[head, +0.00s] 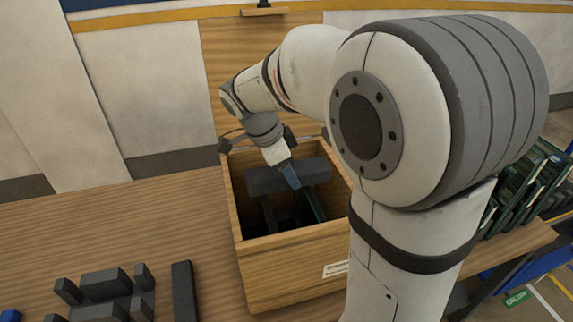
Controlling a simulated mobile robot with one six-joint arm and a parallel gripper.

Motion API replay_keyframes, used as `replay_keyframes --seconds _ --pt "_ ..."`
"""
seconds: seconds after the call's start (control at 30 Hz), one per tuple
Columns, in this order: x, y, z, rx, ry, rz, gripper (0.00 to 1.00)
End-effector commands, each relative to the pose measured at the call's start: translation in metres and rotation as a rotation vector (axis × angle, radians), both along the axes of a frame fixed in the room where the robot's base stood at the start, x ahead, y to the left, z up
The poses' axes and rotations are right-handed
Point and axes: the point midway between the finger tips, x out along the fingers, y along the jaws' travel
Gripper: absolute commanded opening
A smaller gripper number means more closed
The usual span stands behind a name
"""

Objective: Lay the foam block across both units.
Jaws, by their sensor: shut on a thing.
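The foam block (262,180) is a dark grey bar inside the open wooden box (290,285). It lies crosswise, roughly level, near the box's back part. My gripper (289,178) reaches down into the box and is shut on the block near its middle. Below the block, one dark green unit (311,206) stands on the right, and a darker upright shape, seemingly the other unit (269,216), stands on the left. The block spans above both. I cannot tell whether it touches them. The fingertips' far side is hidden.
Several dark grey blocks (103,284) and a long grey bar (184,290) lie on the wooden table (130,225) at lower left. Green boards (520,185) stand in a row at right. The box walls surround my gripper closely.

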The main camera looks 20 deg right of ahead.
Motion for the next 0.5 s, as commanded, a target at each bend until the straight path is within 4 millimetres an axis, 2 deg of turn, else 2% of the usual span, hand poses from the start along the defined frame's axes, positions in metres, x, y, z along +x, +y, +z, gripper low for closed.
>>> replay_keyframes --seconds 0.2,0.5 --pt "0.000 0.000 -0.024 0.000 0.000 -0.001 0.28" --pt "0.000 -0.001 -0.042 0.000 -0.001 -0.002 0.28"
